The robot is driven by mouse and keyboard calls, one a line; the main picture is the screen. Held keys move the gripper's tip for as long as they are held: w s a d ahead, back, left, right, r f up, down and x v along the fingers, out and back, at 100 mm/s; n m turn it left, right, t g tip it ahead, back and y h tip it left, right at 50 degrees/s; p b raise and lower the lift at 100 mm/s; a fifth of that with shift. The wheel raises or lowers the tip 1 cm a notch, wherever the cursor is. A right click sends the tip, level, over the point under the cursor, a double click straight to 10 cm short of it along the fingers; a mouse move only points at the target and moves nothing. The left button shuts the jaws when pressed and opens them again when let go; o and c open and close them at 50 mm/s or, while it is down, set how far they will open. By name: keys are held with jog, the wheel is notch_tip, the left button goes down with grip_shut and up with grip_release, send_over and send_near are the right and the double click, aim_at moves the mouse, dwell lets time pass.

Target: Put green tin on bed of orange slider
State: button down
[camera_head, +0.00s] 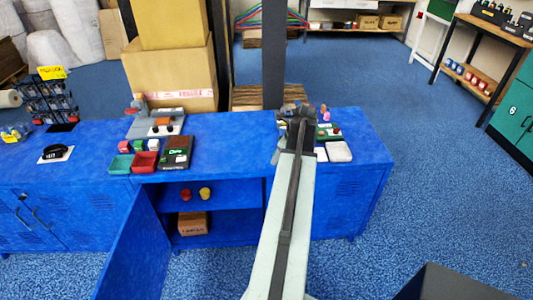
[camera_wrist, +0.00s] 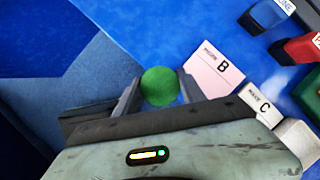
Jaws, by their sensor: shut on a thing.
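The green tin (camera_wrist: 160,86) shows as a round green top between the two fingers of my gripper (camera_wrist: 160,92) in the wrist view. The gripper is shut on it, above the right part of the blue bench. In the head view my gripper (camera_head: 297,113) is small and dark at the end of my arm, and I cannot make out the tin there. No bed of an orange slider is clearly visible.
Blue (camera_wrist: 263,17) and red (camera_wrist: 301,47) blocks stand beyond. A grey device (camera_head: 150,126) and green (camera_head: 121,164) and red (camera_head: 145,162) trays stand left. The bench middle is clear.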

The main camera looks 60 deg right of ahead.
jog(key=s, duration=0.9)
jog(key=shift+s+r+p, duration=0.25)
jog(key=shift+r+p, duration=0.05)
jog(key=shift+r, duration=0.1)
jog(key=shift+d, duration=0.1)
